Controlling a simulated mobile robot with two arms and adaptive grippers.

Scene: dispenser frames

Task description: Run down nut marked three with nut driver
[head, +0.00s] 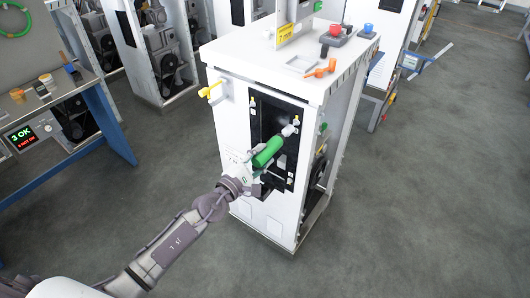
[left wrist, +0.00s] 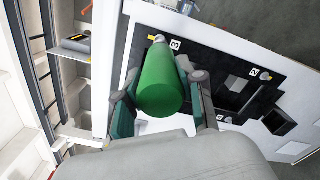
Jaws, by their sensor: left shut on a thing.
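The nut driver (head: 267,151) has a thick green handle, which also shows in the left wrist view (left wrist: 161,85). My left gripper (head: 258,163) is shut on this handle, with a finger on each side of it in the left wrist view (left wrist: 162,108). The driver points at the black panel (head: 272,116) on the front of the white dispenser frame. In the left wrist view its far end lies close beside the label 3 (left wrist: 175,44). The nut marked three is not clear behind the driver, and I cannot tell whether they touch. My right gripper is not in view.
The white dispenser frame (head: 262,210) has a red button, a tray and orange parts on top. A yellow-handled part (head: 210,90) sticks out at its left. A blue-edged bench (head: 108,120) with a "3 OK" display stands at the left.

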